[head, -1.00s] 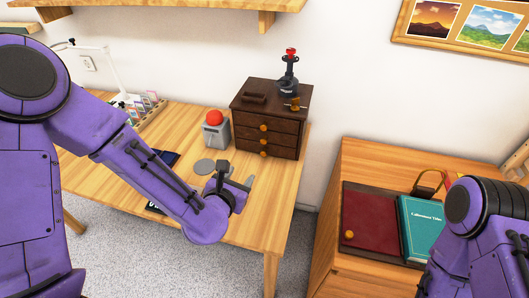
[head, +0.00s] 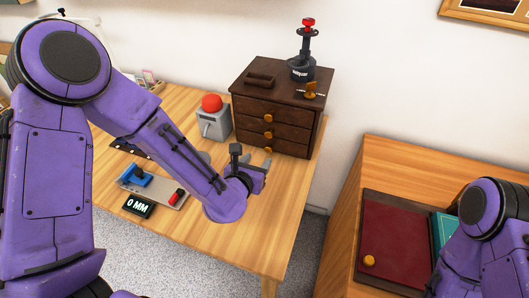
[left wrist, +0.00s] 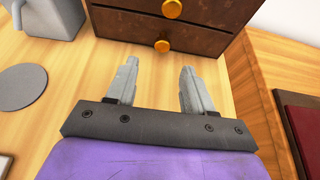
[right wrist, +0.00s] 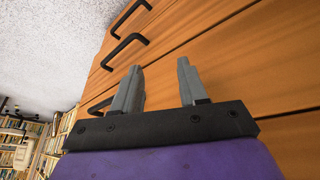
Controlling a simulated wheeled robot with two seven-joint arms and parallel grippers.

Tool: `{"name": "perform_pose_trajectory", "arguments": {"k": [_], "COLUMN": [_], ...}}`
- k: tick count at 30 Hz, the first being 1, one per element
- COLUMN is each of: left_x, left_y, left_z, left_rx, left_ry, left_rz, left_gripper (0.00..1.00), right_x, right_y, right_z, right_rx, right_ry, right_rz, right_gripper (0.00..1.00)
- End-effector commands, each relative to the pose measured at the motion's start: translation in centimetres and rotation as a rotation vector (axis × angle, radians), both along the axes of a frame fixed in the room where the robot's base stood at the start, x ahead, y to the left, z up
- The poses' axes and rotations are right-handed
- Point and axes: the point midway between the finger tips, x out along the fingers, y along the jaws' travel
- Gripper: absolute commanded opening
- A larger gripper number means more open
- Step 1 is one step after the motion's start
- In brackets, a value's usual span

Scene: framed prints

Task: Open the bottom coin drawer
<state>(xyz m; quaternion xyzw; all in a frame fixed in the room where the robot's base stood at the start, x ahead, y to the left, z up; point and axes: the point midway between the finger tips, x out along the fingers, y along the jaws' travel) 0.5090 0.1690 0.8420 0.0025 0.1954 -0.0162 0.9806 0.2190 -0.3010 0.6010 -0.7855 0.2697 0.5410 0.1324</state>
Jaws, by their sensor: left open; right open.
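A dark brown coin cabinet (head: 279,104) stands on the wooden desk. It has several stacked drawers with round orange knobs, all closed in the head view. The bottom drawer's knob (head: 267,149) also shows in the left wrist view (left wrist: 162,46), with a higher drawer's knob (left wrist: 172,9) above it. My left gripper (head: 257,164) is low in front of the cabinet. In the left wrist view its fingers (left wrist: 159,70) are open and empty, pointing at the bottom knob, which appears just beyond the fingertips, between them. My right gripper (right wrist: 160,68) is open and empty near wooden drawer fronts.
A grey box with a red dome (head: 212,115) stands left of the cabinet. A measuring device (head: 152,188) and its 0 MM display (head: 138,205) lie on the desk. A black post with a red top (head: 304,50) stands on the cabinet. A wooden side cabinet (head: 405,160) is at right.

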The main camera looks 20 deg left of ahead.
Motion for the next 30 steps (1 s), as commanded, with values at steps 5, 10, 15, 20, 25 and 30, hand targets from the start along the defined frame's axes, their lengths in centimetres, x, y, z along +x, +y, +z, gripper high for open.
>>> {"name": "perform_pose_trajectory", "arguments": {"k": [5,10,15,20,25,30], "left_x": [3.9,6.4,7.2,7.2,7.2,7.1], "left_y": [-0.4,-0.5,-0.4,-0.3,-0.3,-0.3], "left_z": [-1.5,-2.6,-3.0,-3.0,-3.0,-3.0], "left_rx": [0.004,0.003,0.000,0.001,0.001,0.000], "left_ry": [0.000,0.000,0.001,0.001,0.001,0.001], "left_rz": [-0.006,-0.006,-0.004,-0.004,-0.003,-0.002], "left_gripper": [0.52,0.52,0.52,0.52,0.07,0.00], "right_x": [0.0,0.0,0.0,0.0,0.0,0.0], "right_y": [0.0,0.0,0.0,0.0,0.0,0.0], "right_z": [0.7,0.9,1.0,0.9,0.9,0.9], "right_rx": [0.000,0.000,0.000,0.000,0.000,0.000], "right_ry": [0.000,0.000,0.000,0.000,0.000,0.000], "right_rz": [0.000,0.000,0.000,0.000,0.000,0.000], "right_gripper": [0.43,0.43,0.43,0.43,0.43,0.43]}}
